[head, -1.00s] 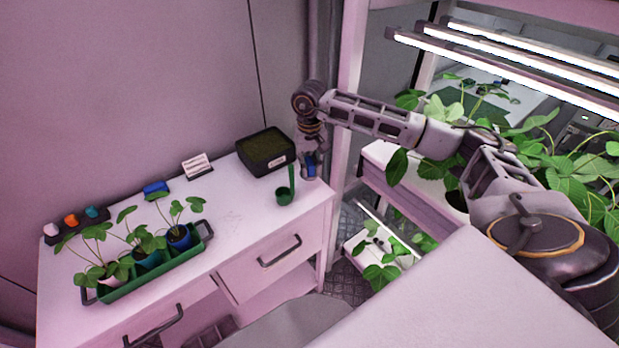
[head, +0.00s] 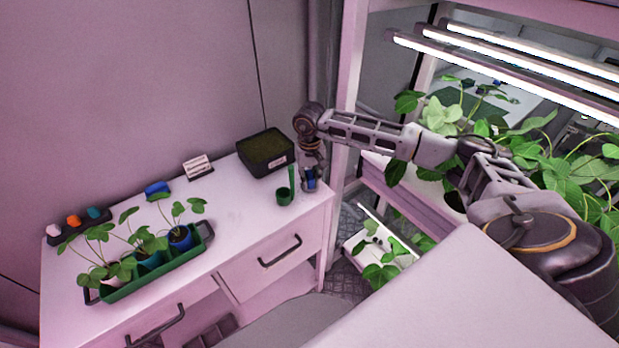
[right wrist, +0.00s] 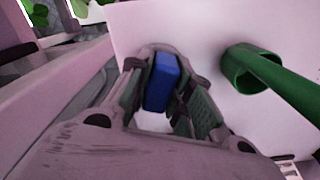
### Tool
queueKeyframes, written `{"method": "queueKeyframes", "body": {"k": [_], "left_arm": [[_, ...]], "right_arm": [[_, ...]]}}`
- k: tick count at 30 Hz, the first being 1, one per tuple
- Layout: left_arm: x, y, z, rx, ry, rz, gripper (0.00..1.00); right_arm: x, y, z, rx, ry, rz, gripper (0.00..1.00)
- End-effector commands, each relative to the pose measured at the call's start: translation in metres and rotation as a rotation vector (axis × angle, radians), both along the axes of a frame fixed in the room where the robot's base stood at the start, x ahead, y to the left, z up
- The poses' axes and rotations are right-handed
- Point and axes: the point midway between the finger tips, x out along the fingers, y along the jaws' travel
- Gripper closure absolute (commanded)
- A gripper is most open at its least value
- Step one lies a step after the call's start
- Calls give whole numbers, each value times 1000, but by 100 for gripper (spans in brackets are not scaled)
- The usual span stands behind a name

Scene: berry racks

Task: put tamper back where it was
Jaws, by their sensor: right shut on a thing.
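My right gripper (head: 310,184) is at the right end of the white worktop. It is shut on a blue block-shaped thing, which I take to be the tamper (right wrist: 161,82); the right wrist view shows it upright between the fingers. The gripper points down, low over the worktop's right edge, just right of the green scoop (head: 285,196). Whether the tamper's lower end touches the worktop cannot be told. My left gripper is not in view.
The green scoop's cup (right wrist: 250,70) is close beside the gripper. A black soil tray (head: 265,170) stands behind it. A green planter (head: 125,288) with several seedlings, a blue block (head: 157,188) and a white card (head: 198,166) are further left. A rack post (head: 347,110) rises at right.

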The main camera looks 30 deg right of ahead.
Motion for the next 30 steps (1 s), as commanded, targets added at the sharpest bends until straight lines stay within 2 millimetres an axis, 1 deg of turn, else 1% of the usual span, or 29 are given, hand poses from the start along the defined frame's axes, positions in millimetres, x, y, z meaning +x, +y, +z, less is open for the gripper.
{"method": "queueKeyframes", "body": {"k": [9, 14, 15, 19, 30], "left_arm": [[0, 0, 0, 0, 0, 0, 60], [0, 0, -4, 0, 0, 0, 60], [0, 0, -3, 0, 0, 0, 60], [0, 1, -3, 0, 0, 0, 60], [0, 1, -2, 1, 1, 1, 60]], "right_arm": [[0, 0, -1, 1, -1, 0, 98], [0, 0, -5, 1, -1, 0, 98], [0, 0, -5, 1, 0, 0, 75], [0, 0, -4, 1, 0, 0, 58], [0, 0, -4, 1, 0, 0, 57]]}}
